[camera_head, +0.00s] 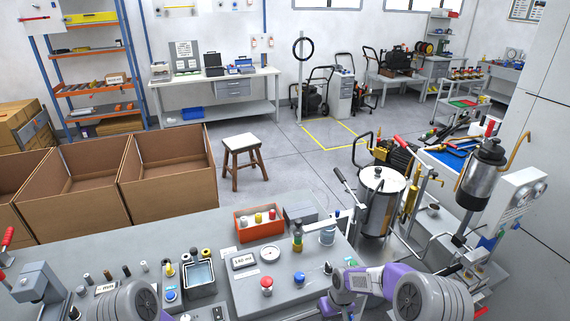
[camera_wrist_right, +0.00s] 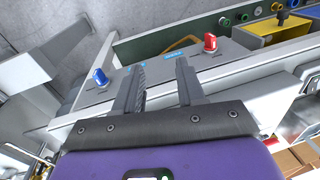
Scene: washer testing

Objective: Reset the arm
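My right gripper (camera_wrist_right: 160,75) shows in the right wrist view with its two dark fingers apart and nothing between them. Beyond the fingers is a grey panel edge with a blue knob (camera_wrist_right: 99,77) on the left and a red knob (camera_wrist_right: 210,42) on the right. I cannot tell whether a finger touches the panel. In the head view my purple and grey right arm is bent over the front right of the grey workbench (camera_head: 225,220). Only a rounded part of my left arm shows at the bottom left; my left gripper is out of sight.
On the bench are a red-orange bin (camera_head: 259,228), a display reading about 140 (camera_head: 243,261), a red knob (camera_head: 267,284) and several small parts. A metal tank (camera_head: 378,205) stands right of the bench. Open cardboard boxes (camera_head: 75,192) stand behind it at left. A stool (camera_head: 241,148) stands beyond.

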